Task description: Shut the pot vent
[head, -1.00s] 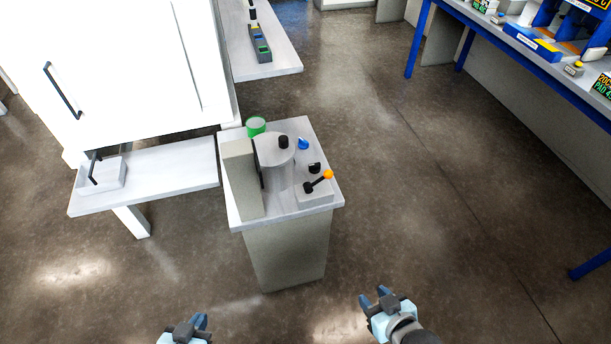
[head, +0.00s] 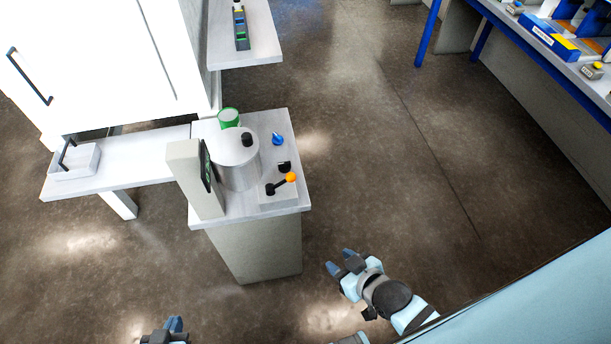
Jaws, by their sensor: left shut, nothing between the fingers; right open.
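The pot (head: 236,165) is a grey cylinder with a black knob (head: 247,140) on its lid, standing on a pedestal counter. Right of it are a small blue knob (head: 278,139) and a black lever with an orange ball (head: 291,178) on a grey block. I cannot tell for sure which of these is the vent, or its position. My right gripper (head: 338,262) is open and empty, below and right of the pedestal in the picture. My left gripper (head: 172,326) is shut and empty at the bottom edge, partly cut off. Both are apart from the pot.
A grey upright box with a dark screen (head: 197,178) stands left of the pot, and a green can (head: 229,118) behind it. A white cabinet (head: 95,60) and low shelf (head: 125,165) are at left. A blue-framed bench (head: 540,85) is far right. Floor between is clear.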

